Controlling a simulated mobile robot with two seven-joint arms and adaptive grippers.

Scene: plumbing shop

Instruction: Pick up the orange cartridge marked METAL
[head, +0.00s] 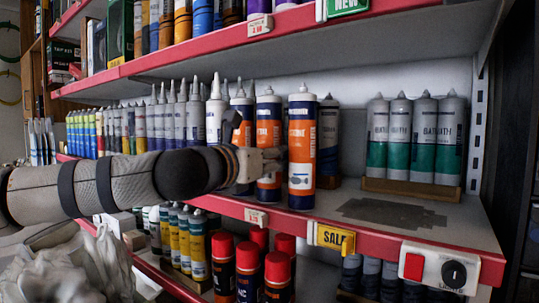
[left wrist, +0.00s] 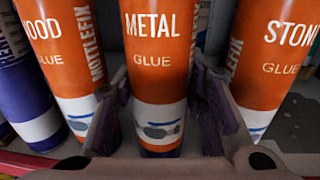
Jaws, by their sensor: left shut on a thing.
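The orange cartridge marked METAL (left wrist: 154,55) stands upright in the middle of the left wrist view, with a white band and dark base. In the head view it is the middle orange cartridge (head: 268,112) on the shelf, partly covered by my gripper. My left gripper (head: 271,160) is shut on it, one finger on each side of its lower half. The cartridge marked WOOD (left wrist: 62,50) stands close on the left, and the one marked STONE (left wrist: 280,50) close on the right; STONE shows fully in the head view (head: 301,140). My right gripper is not in view.
The shelf's red front edge (head: 385,237) carries a yellow SALE tag (head: 335,238) and a switch box (head: 438,267). Green-and-grey cartridges (head: 412,135) stand at the right, grey ones (head: 180,125) at the left. An upper shelf (head: 330,52) hangs above. Red-capped cans (head: 250,265) stand below.

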